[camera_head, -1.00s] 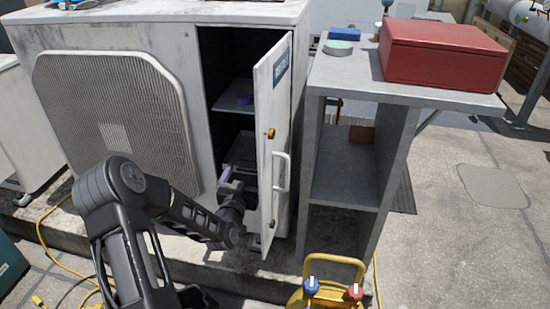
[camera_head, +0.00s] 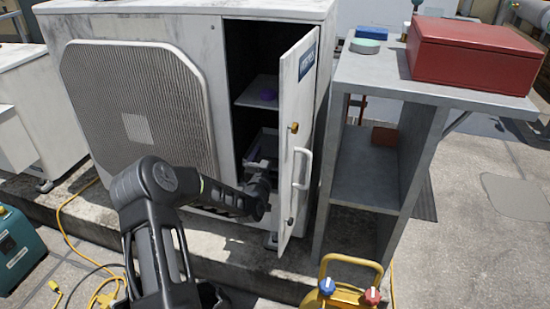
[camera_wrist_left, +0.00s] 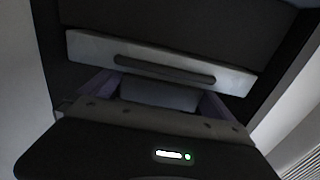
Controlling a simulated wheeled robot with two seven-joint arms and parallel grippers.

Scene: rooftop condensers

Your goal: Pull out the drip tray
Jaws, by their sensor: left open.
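The drip tray (camera_head: 265,143) sits low inside the open side compartment of the condenser (camera_head: 222,75). In the left wrist view, a pale grey front with a long dark slot (camera_wrist_left: 160,60), seemingly the tray's, lies just ahead of my fingers. My left gripper (camera_head: 262,165) reaches into the compartment at tray height, behind the open door (camera_head: 297,130) as seen from the head. Its two purple fingers are apart in the left wrist view (camera_wrist_left: 157,88), with a grey block between them. I cannot tell whether they touch the tray. My right gripper is out of view.
The door stands close along the right of my left wrist. A grey stand (camera_head: 375,175) with a red box (camera_head: 475,52) is at right. A yellow-handled gauge set (camera_head: 343,292) and yellow cable (camera_head: 65,215) are in front.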

